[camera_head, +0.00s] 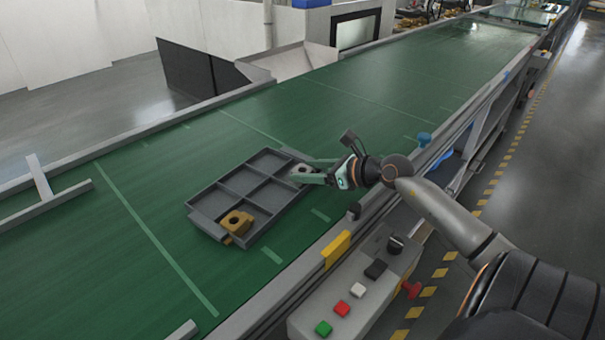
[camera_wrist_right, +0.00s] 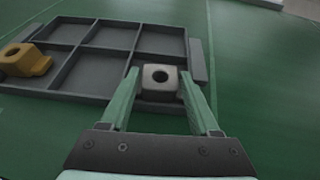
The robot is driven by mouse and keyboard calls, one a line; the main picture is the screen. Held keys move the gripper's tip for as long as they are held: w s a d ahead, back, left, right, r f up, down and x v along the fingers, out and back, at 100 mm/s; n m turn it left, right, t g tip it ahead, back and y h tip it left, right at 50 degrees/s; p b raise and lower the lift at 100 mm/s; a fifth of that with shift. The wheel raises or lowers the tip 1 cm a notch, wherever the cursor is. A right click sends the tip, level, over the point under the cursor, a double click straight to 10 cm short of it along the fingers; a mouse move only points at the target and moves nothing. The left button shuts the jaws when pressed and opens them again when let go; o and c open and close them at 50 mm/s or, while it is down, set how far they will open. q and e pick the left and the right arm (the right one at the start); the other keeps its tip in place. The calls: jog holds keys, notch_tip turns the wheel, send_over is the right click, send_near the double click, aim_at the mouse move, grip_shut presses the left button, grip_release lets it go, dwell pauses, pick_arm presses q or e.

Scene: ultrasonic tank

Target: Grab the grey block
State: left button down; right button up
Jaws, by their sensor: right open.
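The grey block (camera_head: 301,169) is a light block with a round hole in its top. It sits in a corner compartment of the dark grey tray (camera_head: 213,190), on the side toward my right arm. In the right wrist view the block (camera_wrist_right: 160,88) lies between the two green fingers. My right gripper (camera_wrist_right: 158,72) is open, with one finger on either side of the block. In the head view, the right gripper (camera_head: 304,173) reaches over the tray's edge. Whether the fingers touch the block is unclear. My left gripper is not in view.
A yellow block (camera_head: 237,221) with a hole sits in the tray's near corner. The tray lies on a green conveyor (camera_head: 130,255). A control box (camera_head: 357,290) with coloured buttons stands at the conveyor's near edge. The belt beyond the tray is clear.

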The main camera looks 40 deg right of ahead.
jog(key=shift+w, duration=0.1)
grip_shut()
dwell(0.5)
